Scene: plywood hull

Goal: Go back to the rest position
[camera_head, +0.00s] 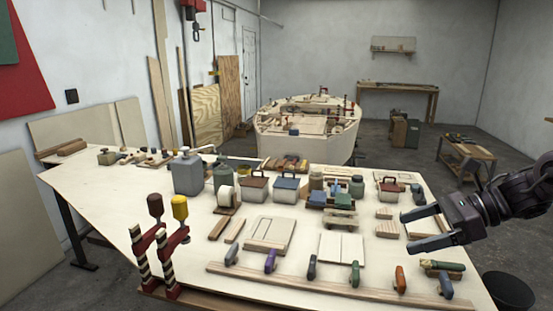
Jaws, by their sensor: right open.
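My right gripper (425,229) reaches in from the right edge and hangs over the right side of the workbench (120,196). Its two dark fingers point left and are spread apart, with nothing between them. Small wooden blocks (387,229) lie on the bench just left of the fingertips. My left gripper is not in the picture.
Bottles (187,173), lidded boxes (255,187), flat boards (270,234) and a row of coloured-handled tools (311,267) crowd the bench. Two clamps (172,250) stand at its front edge. A black bucket (510,291) is at the lower right. A plywood hull (300,145) stands behind.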

